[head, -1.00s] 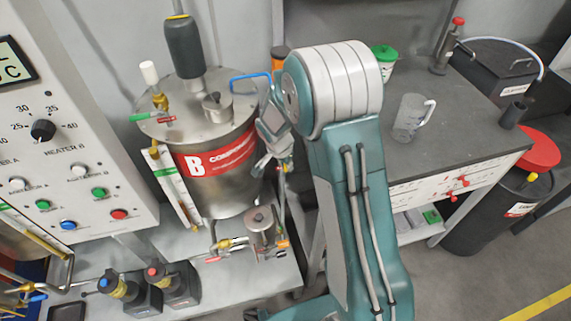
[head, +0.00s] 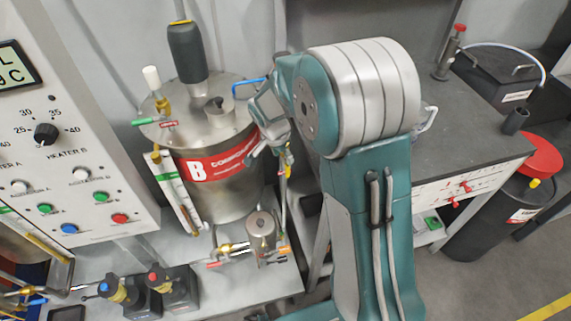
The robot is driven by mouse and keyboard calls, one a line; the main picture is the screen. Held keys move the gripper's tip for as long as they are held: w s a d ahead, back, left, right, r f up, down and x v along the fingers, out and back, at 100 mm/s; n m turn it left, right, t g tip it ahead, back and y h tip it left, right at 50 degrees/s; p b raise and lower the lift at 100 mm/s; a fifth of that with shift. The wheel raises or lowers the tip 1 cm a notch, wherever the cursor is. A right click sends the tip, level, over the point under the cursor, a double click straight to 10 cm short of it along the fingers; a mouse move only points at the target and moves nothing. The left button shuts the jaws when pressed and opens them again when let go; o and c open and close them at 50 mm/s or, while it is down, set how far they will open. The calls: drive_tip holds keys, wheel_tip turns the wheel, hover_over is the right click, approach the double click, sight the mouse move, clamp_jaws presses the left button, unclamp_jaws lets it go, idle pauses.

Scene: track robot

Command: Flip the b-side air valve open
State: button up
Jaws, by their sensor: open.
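The steel B tank (head: 225,187) with a red label stands left of my arm. A blue handle (head: 248,84) shows at the right of its lid, partly hidden by my arm. A small valve with yellow and green parts (head: 289,158) sits on a line at the tank's right side. I cannot tell for sure which of these is the b-side air valve. My gripper (head: 266,152) is open, in front of the tank's right side and just left of the small fittings. Contact cannot be made out.
A control panel (head: 75,130) stands at the left. A small steel pot (head: 261,230) with coloured valves and two dark pumps (head: 175,288) are on the low bench. A dark-topped workbench (head: 465,130) and a black drum with a red lid (head: 540,155) are at the right.

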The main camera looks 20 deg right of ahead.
drive_tip(key=v, duration=0.4)
idle(0.4)
drive_tip(key=s+d+r+n+t+y, duration=0.15)
drive_tip(key=s+r+n, duration=0.35)
drive_tip(key=s+r, duration=0.7)
drive_tip(key=s+r+n+t, duration=0.2)
drive_tip(key=s+n, duration=0.4)
drive_tip(key=s, duration=0.7)
drive_tip(key=shift+s+r+t+y, duration=0.35)
drive_tip(key=shift+r, duration=0.35)
